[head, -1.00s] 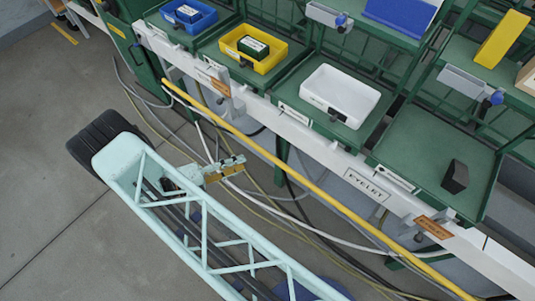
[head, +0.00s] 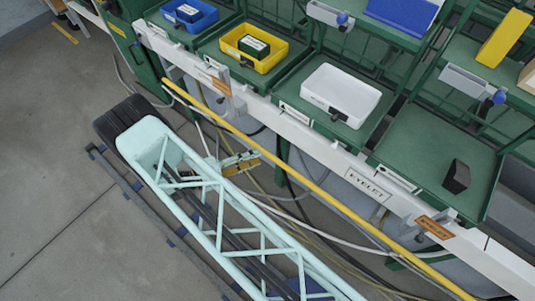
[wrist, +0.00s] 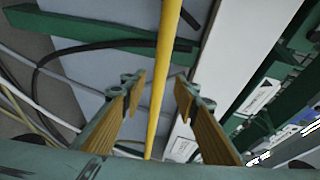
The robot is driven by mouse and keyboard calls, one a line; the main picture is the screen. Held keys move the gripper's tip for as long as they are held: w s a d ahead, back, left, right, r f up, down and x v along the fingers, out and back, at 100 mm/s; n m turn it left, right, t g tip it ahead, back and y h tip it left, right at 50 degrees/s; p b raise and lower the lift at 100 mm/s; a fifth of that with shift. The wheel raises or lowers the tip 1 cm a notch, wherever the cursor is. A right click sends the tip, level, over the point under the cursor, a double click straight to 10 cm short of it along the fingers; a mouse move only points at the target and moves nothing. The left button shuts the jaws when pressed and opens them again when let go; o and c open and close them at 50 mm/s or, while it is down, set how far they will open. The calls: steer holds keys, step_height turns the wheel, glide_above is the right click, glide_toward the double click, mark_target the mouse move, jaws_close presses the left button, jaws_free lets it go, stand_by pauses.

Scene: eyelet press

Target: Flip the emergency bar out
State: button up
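The emergency bar is a long yellow bar (head: 300,179) running along the front of the white rail of the eyelet press bench. In the head view it slants from upper left to lower right. My gripper (head: 252,161) is beside the bar on its aisle side, with a gap showing between them in this view. In the wrist view my gripper (wrist: 160,84) is open and empty, its two wood-coloured finger pads apart. The yellow bar (wrist: 166,50) passes through the space between the fingers in that picture, and neither pad appears to touch it. Its depth relative to the fingertips is unclear.
The white rail (head: 320,146) lies just behind the bar and carries an EYELET label. Green shelves hold a blue bin (head: 188,15), a yellow bin (head: 253,48) and a white bin (head: 341,95). Cables (head: 290,212) hang below the rail. The grey floor (head: 50,190) at left is open.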

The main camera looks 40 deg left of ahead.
mark_target(267, 154)
steer(key=shift+x, duration=3.35)
steer(key=shift+c, duration=0.5)
jaws_close()
